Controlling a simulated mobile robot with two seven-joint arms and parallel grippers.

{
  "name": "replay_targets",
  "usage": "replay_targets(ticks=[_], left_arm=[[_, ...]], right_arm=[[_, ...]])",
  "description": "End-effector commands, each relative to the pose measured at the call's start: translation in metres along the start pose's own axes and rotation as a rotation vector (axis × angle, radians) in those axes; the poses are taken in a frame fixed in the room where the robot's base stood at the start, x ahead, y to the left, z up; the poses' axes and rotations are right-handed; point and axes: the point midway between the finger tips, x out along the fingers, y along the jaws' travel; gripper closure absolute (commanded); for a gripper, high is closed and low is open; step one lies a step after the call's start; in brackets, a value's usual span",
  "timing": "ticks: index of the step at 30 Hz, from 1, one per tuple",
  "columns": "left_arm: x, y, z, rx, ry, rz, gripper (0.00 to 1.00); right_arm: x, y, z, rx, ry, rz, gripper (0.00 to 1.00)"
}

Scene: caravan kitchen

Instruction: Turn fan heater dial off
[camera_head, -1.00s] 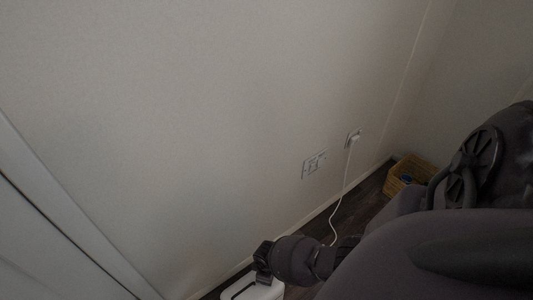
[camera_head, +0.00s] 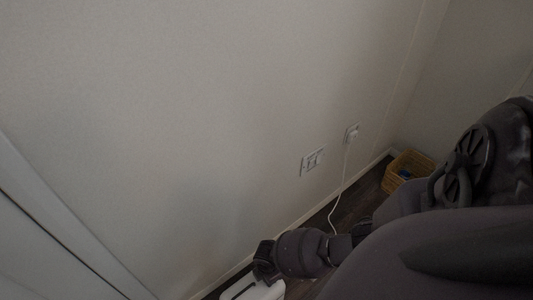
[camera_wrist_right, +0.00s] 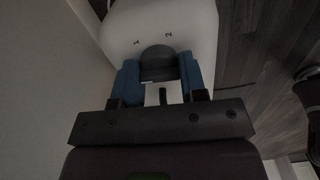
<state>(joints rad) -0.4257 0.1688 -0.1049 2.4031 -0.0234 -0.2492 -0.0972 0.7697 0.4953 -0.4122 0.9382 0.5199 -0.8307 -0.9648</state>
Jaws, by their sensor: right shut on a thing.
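The white fan heater (camera_head: 262,291) stands on the floor by the wall at the bottom of the head view, mostly cut off by the frame and partly covered by my right arm. In the right wrist view the white heater top (camera_wrist_right: 190,17) shows the marks 1 and 2. A dark grey dial (camera_wrist_right: 158,58) sits just below these marks. My right gripper (camera_wrist_right: 159,70) has its blue fingers on either side of the dial and is shut on it. The dial's exact setting cannot be told. My left gripper is not in view.
A wall socket panel (camera_head: 312,160) and a second socket with a white plug (camera_head: 351,135) are on the wall. A white cord (camera_head: 344,178) hangs from the plug to the floor. A wicker basket (camera_head: 409,166) stands in the corner. The wall is close beside the heater.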

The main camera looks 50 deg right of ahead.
Motion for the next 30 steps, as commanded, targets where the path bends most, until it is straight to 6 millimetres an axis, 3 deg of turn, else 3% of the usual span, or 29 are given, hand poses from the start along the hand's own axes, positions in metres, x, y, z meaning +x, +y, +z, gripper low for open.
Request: replay_targets(ticks=[23, 24, 28, 30], left_arm=[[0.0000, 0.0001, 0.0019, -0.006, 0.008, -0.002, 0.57], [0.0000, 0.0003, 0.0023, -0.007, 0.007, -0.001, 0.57], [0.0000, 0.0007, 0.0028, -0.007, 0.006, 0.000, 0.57], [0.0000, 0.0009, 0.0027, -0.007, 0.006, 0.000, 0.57]], right_arm=[[0.0014, -0.0017, 0.0023, -0.101, -0.004, -0.003, 0.85], [0.0014, -0.0016, 0.0024, -0.101, -0.005, -0.003, 0.56], [0.0011, -0.0011, 0.0018, -0.100, -0.004, -0.002, 0.37], [0.0008, -0.0008, 0.0015, -0.100, -0.003, -0.002, 0.35]])
